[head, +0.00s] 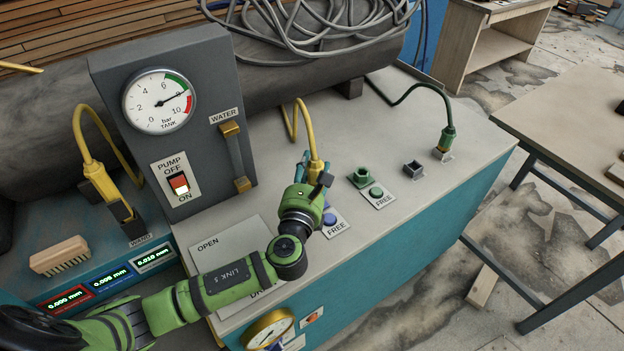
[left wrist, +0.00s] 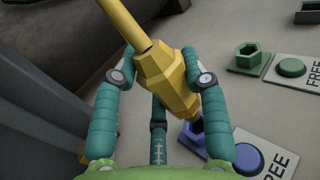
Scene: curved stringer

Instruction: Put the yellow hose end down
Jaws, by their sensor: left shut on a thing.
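The yellow hose end (head: 316,166) is a chunky yellow fitting on a yellow hose, above the bench top. My left gripper (head: 313,172) is shut on it, its teal fingers on either side. In the left wrist view the yellow hose end (left wrist: 168,82) leans, with its narrow tip down to the right. The tip is close to a blue socket (left wrist: 193,137); I cannot tell whether it touches or is inside. A blue button (left wrist: 248,158) on a FREE label lies beside that socket. My right gripper is not in view.
A green hexagonal socket (head: 360,178) and a dark square socket (head: 413,170) stand open to the right. A green hose end (head: 447,139) stands farther right. A grey gauge box (head: 205,75) rises to the left. A flat OPEN panel (head: 222,254) lies in front.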

